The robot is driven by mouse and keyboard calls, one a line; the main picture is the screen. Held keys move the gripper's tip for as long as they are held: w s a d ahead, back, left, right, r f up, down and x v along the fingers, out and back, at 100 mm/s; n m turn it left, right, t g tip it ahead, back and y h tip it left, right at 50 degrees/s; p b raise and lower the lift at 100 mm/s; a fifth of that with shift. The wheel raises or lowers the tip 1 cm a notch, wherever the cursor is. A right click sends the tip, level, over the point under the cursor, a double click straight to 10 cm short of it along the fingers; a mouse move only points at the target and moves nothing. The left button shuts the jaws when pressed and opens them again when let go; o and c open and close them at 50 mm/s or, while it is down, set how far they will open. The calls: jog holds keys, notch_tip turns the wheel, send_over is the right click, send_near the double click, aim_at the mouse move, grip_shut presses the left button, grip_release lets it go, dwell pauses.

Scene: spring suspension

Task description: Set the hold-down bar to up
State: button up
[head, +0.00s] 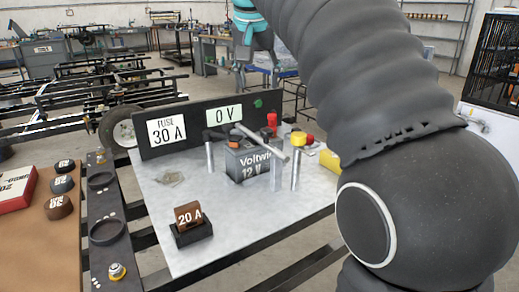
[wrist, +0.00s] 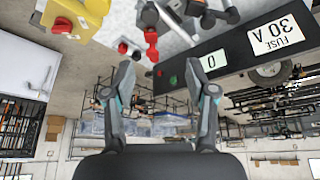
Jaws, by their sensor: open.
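The hold-down bar (head: 262,143) is a grey rod that lies across the top of the battery (head: 246,164), marked Voltwin 12 V. It slants in the picture, and its near end is close to a grey post (head: 277,173). Whether it touches the battery is unclear. My gripper (wrist: 160,72) is open and empty in the wrist view, with its two fingers wide apart. It hangs in the air near the panel, apart from the bar.
A black panel (head: 190,122) with FUSE 30 A and 0 V labels stands behind the battery. Red and yellow-capped parts (head: 299,138) stand to its right. A brown 20 A fuse (head: 187,214) sits at the front. The bench top (head: 235,215) is clear there.

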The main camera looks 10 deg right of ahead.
jog(key=s+f+n+p, duration=0.1)
jog(key=s+f+n, duration=0.1)
jog(key=f, duration=0.5)
jog(key=s+a+f+n+y, duration=0.1)
jog(key=s+f+n, duration=0.1)
jog(key=f, duration=0.6)
jog(key=shift+s+p, duration=0.35)
jog(key=shift+s, duration=0.35)
